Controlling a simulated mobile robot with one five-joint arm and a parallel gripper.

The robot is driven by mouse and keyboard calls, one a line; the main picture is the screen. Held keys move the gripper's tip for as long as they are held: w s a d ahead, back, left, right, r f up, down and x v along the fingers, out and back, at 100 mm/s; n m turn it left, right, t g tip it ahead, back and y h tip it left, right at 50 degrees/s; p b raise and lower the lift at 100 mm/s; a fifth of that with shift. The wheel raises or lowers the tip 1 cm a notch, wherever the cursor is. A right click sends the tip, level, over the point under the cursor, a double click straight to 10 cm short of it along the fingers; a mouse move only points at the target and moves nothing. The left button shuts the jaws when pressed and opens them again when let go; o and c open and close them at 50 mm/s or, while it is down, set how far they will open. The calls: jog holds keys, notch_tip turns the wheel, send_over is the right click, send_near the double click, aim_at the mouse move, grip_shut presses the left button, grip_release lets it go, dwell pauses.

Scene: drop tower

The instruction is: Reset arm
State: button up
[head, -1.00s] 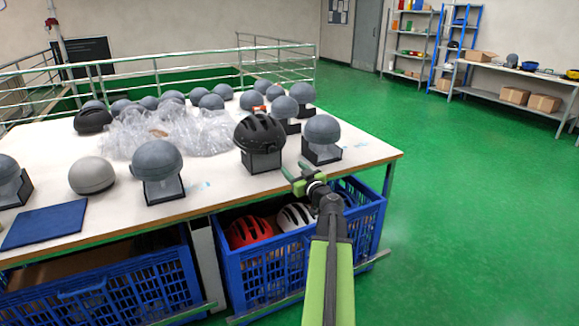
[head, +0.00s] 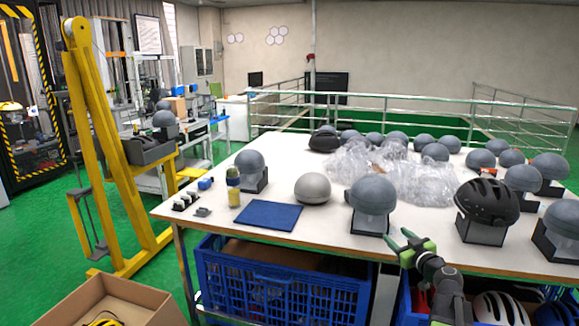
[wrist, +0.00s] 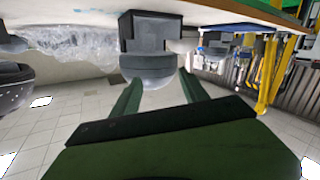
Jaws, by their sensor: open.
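My gripper (head: 408,240) is at the front edge of the white table (head: 330,221), low in the head view, with its green fingers apart and nothing between them. A grey headform on a dark stand (head: 371,203) is on the table just beyond and left of it. In the wrist view, which looks upside down, the open green fingers (wrist: 158,92) point toward a grey headform on its stand (wrist: 148,60). A black helmet (head: 486,203) sits on a stand to the right of my gripper.
Blue crates stand under the table, one at the left (head: 285,290) and one holding helmets at the right. A blue mat (head: 268,215), clear plastic wrap (head: 400,178) and several headforms cover the tabletop. A yellow frame (head: 105,150) and a cardboard box (head: 112,300) stand left, on green floor.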

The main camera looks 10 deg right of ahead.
jog(key=a+f+n+g+y, duration=0.2)
jog(key=a+f+g, duration=0.1)
jog(key=a, duration=0.9)
jog(key=a+f+n+g+y, duration=0.2)
jog(key=a+f+y, duration=0.1)
jog(key=a, duration=0.8)
jog(key=s+a+f+n+g, duration=0.1)
jog(key=s+a+f+g, duration=0.3)
jog(key=a, duration=0.3)
jog(key=s+a+f+g, duration=0.2)
jog(key=s+a+f, duration=0.2)
jog(key=a+f, duration=0.2)
jog(key=s+d+f+m+g+h, duration=0.3)
jog(key=s+d+m+h, duration=0.1)
jog(key=s, duration=0.2)
jog(key=s+d+f+m+g+h, duration=0.3)
jog(key=s+d+m, duration=0.1)
jog(key=s+d, duration=0.15)
notch_tip(320, 180, up, 18)
jog(key=m+p, duration=0.1)
jog(key=p, duration=1.6)
jog(key=shift+s+a, duration=0.35)
jog(key=shift+a, duration=0.05)
jog(key=shift+d, duration=0.1)
